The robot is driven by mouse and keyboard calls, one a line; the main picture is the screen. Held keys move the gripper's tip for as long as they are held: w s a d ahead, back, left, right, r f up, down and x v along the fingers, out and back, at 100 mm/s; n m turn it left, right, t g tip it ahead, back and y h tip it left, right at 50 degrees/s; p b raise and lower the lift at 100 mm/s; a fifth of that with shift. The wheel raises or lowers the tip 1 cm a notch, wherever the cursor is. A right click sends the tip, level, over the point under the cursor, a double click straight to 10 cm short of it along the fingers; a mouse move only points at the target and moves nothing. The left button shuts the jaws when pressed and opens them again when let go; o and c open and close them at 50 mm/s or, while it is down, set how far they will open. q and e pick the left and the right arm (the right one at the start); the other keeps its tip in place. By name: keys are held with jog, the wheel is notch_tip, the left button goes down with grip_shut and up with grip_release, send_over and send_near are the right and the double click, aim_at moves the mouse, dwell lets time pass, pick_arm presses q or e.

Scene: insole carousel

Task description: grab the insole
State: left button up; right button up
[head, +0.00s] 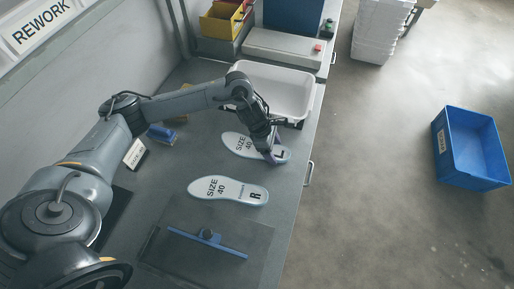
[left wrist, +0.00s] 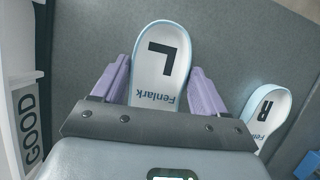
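Two pale insoles lie on the grey table. The one marked L (head: 241,145) is under my left gripper; it also shows in the left wrist view (left wrist: 162,62), heel end up. The one marked R (head: 228,190) lies closer to the front; it shows at the right in the left wrist view (left wrist: 267,115). My left gripper (head: 276,153) is at the heel end of the L insole. Its purple fingers (left wrist: 160,85) stand on either side of the insole, open, with gaps visible. My right gripper is not in view.
A white bin (head: 283,90) stands just behind the L insole. A dark mat (head: 180,262) with a blue bar (head: 207,243) lies at the front. A blue crate (head: 470,150) sits on the floor at right. Table around the R insole is clear.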

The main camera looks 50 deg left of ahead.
pick_arm(q)
jog(key=c, duration=0.5)
jog(key=shift+r, duration=0.1)
jog(key=shift+c, duration=0.2)
